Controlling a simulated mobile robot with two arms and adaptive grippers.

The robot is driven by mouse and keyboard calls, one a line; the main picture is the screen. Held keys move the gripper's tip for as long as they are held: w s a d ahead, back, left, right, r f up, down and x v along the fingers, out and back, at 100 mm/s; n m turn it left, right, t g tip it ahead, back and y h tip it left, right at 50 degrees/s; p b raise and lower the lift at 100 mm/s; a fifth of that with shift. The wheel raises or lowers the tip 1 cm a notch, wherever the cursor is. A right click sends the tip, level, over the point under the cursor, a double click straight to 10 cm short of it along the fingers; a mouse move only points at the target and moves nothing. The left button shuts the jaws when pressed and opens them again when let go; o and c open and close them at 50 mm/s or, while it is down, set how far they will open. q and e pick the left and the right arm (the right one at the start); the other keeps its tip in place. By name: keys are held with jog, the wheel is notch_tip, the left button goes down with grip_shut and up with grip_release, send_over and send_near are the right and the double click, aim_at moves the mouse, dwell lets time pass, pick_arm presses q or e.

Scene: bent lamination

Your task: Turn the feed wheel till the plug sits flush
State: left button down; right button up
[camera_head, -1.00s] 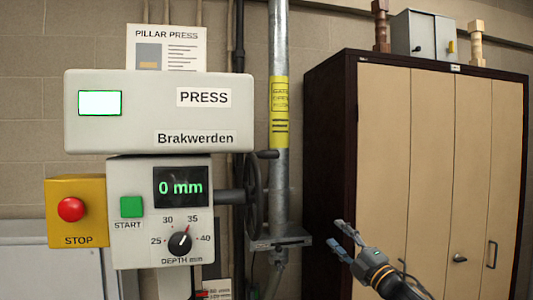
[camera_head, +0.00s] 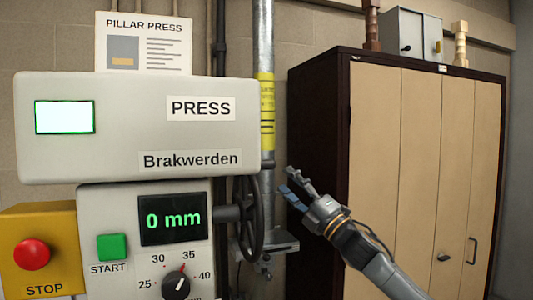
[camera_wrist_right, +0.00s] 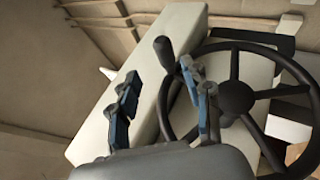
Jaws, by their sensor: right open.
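The dark feed wheel (camera_head: 259,215) sits nearly edge-on at the right side of the press. In the right wrist view its hub (camera_wrist_right: 236,97), spokes and rim fill the right side, and its handle knob (camera_wrist_right: 163,50) shows ahead, between the fingertips in the picture. My right gripper (camera_head: 291,181) is open and empty, just right of the wheel in the head view and apart from it. The plug is not visible. My left gripper is not in view.
The press head (camera_head: 90,160) overhangs beside the wheel. A metal pipe (camera_head: 264,50) with a yellow label runs behind. A green START button (camera_head: 112,246), red STOP button (camera_head: 31,254) and depth dial (camera_head: 176,285) are at the left. A cabinet (camera_head: 375,130) stands right, behind my arm.

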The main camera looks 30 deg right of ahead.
aim_at(270, 167)
jog(key=p+x, duration=0.2)
jog(key=x, duration=0.3)
jog(key=p+x, duration=0.3)
jog(key=shift+w+a, duration=0.1)
jog(key=shift+w, duration=0.15)
jog(key=shift+w+r, duration=0.1)
jog(key=shift+w, duration=0.2)
jog(key=shift+w+a, duration=0.15)
jog(key=shift+w, duration=0.15)
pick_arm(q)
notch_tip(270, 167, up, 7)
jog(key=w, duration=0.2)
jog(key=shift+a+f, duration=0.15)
pick_arm(e)
grip_shut()
